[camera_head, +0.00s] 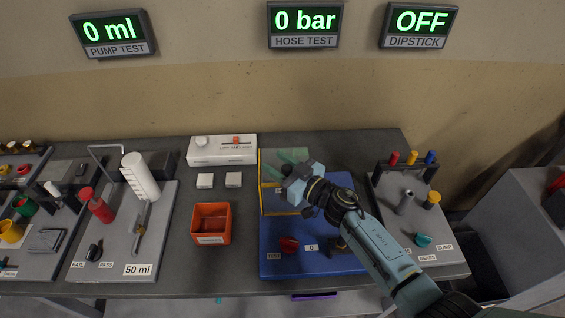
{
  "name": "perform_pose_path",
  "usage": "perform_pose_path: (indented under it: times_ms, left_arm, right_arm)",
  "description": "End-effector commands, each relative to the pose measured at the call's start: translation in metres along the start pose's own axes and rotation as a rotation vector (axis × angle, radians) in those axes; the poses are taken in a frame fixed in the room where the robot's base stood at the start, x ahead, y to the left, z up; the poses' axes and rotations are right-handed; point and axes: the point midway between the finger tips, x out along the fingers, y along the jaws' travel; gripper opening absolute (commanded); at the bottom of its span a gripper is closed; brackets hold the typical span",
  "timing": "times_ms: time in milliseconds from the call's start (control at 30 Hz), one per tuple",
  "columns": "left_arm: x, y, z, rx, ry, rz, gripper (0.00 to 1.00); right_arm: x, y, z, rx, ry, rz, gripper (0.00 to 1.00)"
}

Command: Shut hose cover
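The hose test station is a blue board (302,235) on the bench below the HOSE TEST display, which reads 0 bar. A yellow-edged frame (262,190) with a clear greenish panel (299,153) stands at the board's back left; this looks like the hose cover. My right gripper (280,164) is over the cover, its two green fingers apart. I cannot tell whether it touches the cover. My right gripper and arm hide part of the cover and whatever is behind them. My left gripper is not in view.
A red knob (288,244) sits on the front of the blue board. An orange bin (211,223) stands to the left, with two small white blocks behind it and a white box (222,150) farther back. The dipstick board (449,251) lies to the right.

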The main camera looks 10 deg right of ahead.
Motion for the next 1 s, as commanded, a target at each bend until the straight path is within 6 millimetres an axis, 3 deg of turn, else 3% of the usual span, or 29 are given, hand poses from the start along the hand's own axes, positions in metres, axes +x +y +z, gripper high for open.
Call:
perform_pose_path:
  times_ms: [367,733,1000]
  left_arm:
    - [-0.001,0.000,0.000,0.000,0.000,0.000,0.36]
    - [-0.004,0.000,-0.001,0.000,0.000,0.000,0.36]
    - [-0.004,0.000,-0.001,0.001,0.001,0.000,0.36]
  right_arm:
    - [-0.005,0.003,0.000,-0.002,-0.001,0.005,0.47]
    - [-0.061,0.002,0.000,-0.003,-0.002,0.004,0.47]
    - [-0.076,0.001,0.000,-0.001,0.000,0.003,0.47]
